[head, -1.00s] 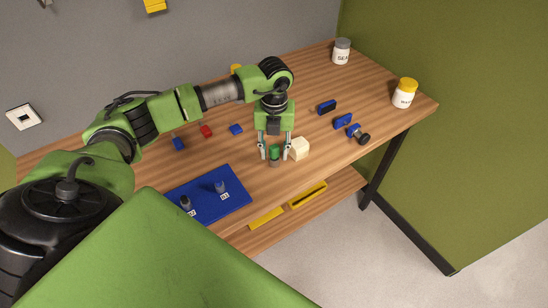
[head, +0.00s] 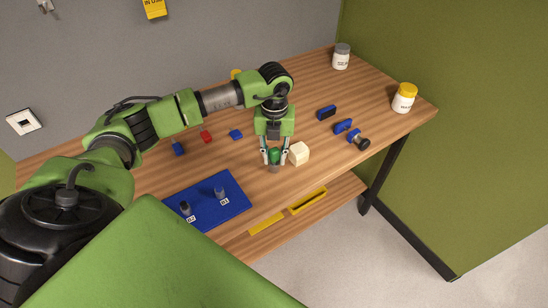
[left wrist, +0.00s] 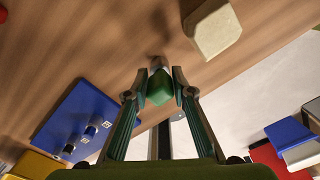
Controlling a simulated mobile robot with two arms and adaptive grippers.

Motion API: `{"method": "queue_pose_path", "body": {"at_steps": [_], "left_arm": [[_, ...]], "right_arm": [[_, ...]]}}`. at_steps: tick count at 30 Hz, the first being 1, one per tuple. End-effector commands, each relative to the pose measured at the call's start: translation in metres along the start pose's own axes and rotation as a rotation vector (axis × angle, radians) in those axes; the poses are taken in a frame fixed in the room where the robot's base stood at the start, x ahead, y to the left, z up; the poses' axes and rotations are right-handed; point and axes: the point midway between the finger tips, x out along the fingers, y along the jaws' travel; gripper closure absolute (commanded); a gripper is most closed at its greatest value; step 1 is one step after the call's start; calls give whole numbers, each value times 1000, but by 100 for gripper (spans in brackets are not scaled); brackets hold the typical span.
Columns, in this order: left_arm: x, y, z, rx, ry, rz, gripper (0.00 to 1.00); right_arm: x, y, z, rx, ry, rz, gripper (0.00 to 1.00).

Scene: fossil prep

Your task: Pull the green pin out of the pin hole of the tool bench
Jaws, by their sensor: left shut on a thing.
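The green pin (head: 275,156) stands near the front edge of the wooden tool bench (head: 240,165). My left gripper (head: 275,161) reaches down from above and is shut on the pin, one finger on each side. In the left wrist view the green pin (left wrist: 159,88) sits between the two fingertips. A small grey part shows directly below the green in the head view. The pin hole itself is hidden by the pin and fingers, and I cannot tell how deep the pin sits. My right gripper is not in view.
A cream block (head: 299,153) stands close to the right of the pin. A blue mat (head: 232,206) with two grey pegs lies to the left. Blue and red pieces, a dark knob and two jars (head: 404,98) are spread around. The bench's front edge is close.

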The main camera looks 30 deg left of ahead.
Motion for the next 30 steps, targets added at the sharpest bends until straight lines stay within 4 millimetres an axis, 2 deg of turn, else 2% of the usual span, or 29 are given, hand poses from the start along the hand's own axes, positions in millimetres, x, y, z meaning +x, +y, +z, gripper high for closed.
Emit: {"method": "queue_pose_path", "body": {"at_steps": [14,30], "left_arm": [[-6,0,0,0,0,0,100],[-33,0,0,-1,-1,0,100]], "right_arm": [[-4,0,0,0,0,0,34],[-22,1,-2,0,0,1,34]]}}
